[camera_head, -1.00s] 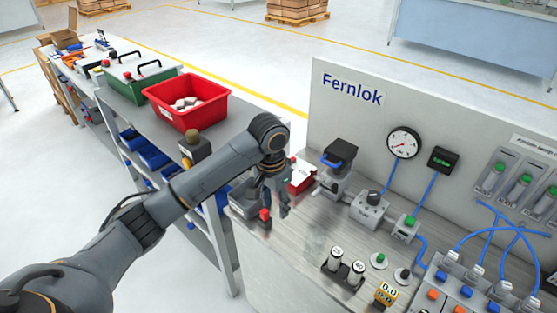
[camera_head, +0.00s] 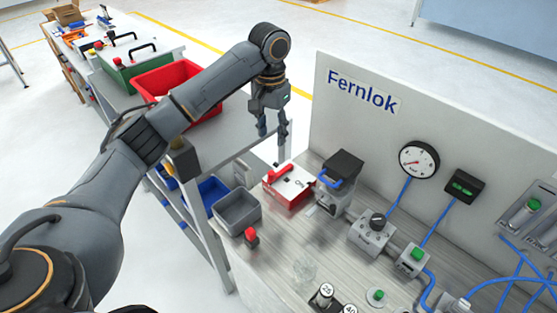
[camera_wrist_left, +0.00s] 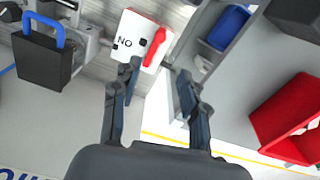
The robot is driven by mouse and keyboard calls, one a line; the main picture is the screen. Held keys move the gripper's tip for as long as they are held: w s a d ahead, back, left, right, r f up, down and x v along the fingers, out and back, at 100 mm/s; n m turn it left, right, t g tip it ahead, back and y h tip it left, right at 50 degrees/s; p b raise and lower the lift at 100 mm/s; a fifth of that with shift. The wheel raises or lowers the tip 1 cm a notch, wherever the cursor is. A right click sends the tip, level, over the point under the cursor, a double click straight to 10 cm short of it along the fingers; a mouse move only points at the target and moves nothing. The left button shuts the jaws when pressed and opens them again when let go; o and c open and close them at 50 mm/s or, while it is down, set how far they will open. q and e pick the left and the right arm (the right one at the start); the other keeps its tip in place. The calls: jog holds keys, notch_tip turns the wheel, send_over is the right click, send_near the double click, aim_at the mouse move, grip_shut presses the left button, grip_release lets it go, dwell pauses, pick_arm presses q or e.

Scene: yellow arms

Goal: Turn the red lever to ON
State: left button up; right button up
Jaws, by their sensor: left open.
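The red lever (camera_head: 281,173) sits on a white-faced box with red sides (camera_head: 291,195) at the left end of the bench. It also shows in the left wrist view as a red lever (camera_wrist_left: 154,46) along one side of the white face (camera_wrist_left: 133,42), where letters read "NO", which is ON upside down. My left gripper (camera_head: 272,137) is open and empty, fingers pointing down, above and just behind the lever box, apart from it. In the left wrist view my left gripper (camera_wrist_left: 158,72) has its fingertips spread just below the box. My right gripper is not in view.
Beside the box stand a black padlock-like block with a blue bar (camera_head: 342,167), a grey bin (camera_head: 238,211) and a red-topped button (camera_head: 250,236). A red crate (camera_head: 178,80) stands on the shelf unit. The Fernlok panel (camera_head: 385,125) rises behind the bench.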

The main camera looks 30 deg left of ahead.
aim_at(272, 173)
pick_arm(q)
jog(key=f, duration=0.4)
jog(key=f+p, duration=0.1)
jog(key=f, duration=0.3)
jog(key=s+f+p, duration=0.1)
jog(key=f, duration=0.4)
jog(key=shift+f, duration=0.15)
jog(key=shift+c, duration=0.2)
grip_shut()
